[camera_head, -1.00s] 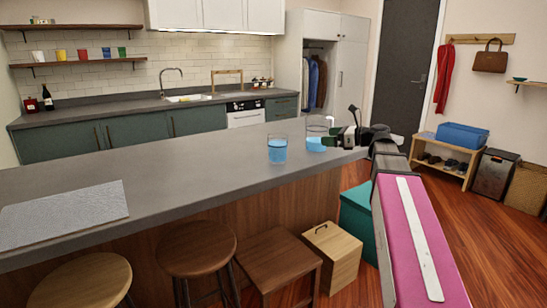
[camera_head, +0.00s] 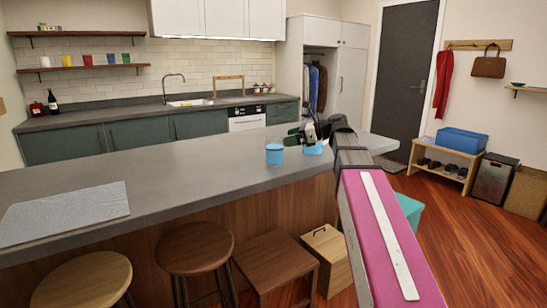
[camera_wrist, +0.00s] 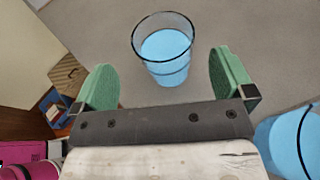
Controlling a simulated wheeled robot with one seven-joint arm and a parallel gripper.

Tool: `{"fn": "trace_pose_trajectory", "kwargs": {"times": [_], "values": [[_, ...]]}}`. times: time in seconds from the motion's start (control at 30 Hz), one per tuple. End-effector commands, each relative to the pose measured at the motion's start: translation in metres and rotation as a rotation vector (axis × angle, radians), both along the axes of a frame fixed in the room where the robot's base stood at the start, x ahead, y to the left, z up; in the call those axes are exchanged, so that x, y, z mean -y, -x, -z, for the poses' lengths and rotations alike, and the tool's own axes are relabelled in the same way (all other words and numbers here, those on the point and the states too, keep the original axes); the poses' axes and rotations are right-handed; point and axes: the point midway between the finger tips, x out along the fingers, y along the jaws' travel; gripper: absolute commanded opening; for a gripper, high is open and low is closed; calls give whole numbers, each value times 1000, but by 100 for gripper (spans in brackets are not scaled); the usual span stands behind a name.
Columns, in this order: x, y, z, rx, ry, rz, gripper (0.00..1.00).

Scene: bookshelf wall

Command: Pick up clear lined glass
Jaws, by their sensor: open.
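Two clear glasses with blue in their lower part stand on the grey counter. In the wrist view one glass (camera_wrist: 165,50) is ahead of my gripper (camera_wrist: 165,80), centred in the gap between the open green fingers. A dark line rings its rim and another its body. It appears to be the left glass (camera_head: 275,155) in the head view. The other glass (camera_wrist: 293,142) is cut off at the wrist view's right edge, outside the fingers. In the head view this right glass (camera_head: 313,149) is partly hidden by my gripper (camera_head: 300,134).
The grey counter (camera_head: 190,170) is clear between the glasses and a grey mat (camera_head: 65,212) at the left. Stools (camera_head: 197,248) and a wooden box (camera_head: 328,258) stand below its front edge. A teal bin (camera_head: 410,209) stands by the counter's right end.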

Motion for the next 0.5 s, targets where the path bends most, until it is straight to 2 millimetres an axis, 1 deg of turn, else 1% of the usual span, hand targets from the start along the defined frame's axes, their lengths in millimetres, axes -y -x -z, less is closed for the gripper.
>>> {"fn": "trace_pose_trajectory", "kwargs": {"times": [0.03, 0.1, 0.27, 0.33, 0.5], "values": [[-7, -2, 2, 0, 0, -1, 100], [-13, -3, 4, 0, 0, 0, 100], [-22, -5, 6, 1, 0, 1, 100], [-28, -7, 7, 1, 0, 1, 100], [-51, -13, 13, 1, 0, 0, 100]]}}
